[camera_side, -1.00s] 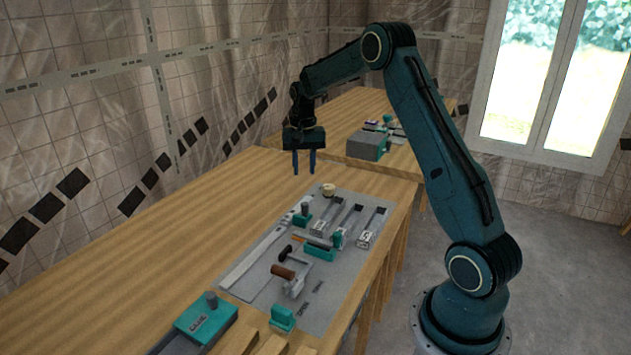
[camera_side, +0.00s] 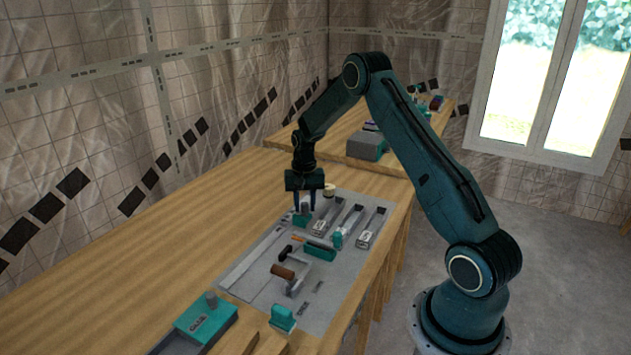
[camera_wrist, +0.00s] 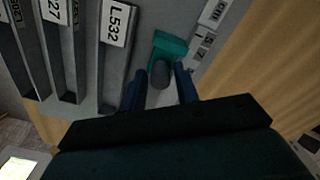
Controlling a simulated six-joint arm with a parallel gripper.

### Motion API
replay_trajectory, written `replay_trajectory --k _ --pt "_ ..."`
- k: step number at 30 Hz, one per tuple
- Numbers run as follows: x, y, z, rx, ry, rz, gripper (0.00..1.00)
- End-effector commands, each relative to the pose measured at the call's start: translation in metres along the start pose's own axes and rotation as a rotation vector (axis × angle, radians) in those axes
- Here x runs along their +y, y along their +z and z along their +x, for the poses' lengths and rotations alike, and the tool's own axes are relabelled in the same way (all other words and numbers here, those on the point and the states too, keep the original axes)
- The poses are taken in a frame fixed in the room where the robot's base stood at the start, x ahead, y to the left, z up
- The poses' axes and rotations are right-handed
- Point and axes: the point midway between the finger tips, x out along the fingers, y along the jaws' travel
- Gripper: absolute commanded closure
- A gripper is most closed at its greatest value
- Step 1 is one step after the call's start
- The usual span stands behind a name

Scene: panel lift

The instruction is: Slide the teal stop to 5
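The teal stop (camera_side: 300,221) sits on the grey panel near its far left side, below my gripper in the side view. In the wrist view the teal stop (camera_wrist: 172,43) has a dark grey upright knob (camera_wrist: 162,76). My gripper (camera_side: 304,208) points down over the stop. In the wrist view my gripper (camera_wrist: 160,73) is open, one finger on each side of the knob, with small gaps showing. Whether the fingertips reach below the knob's top is unclear.
Labelled grey channels (camera_side: 341,222) lie right of the stop, one marked L532 (camera_wrist: 117,24). A brown-handled tool (camera_side: 284,271) and teal blocks (camera_side: 283,318) are nearer on the panel. A teal box (camera_side: 205,322) stands at the front. The wooden table's left side is clear.

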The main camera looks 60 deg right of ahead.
Motion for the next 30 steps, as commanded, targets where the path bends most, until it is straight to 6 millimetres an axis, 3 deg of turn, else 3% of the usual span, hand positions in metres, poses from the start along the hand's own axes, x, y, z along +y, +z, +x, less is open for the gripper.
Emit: replay_trajectory --k 14,19,25,30 --pt "0.0 0.0 0.011 0.0 0.0 0.0 0.69" --pt "0.0 0.0 0.01 0.0 0.0 0.0 1.0" --pt "-0.001 0.002 0.01 0.0 0.0 -0.001 1.0" --pt "-0.011 0.015 0.009 0.001 -0.001 -0.002 1.0"
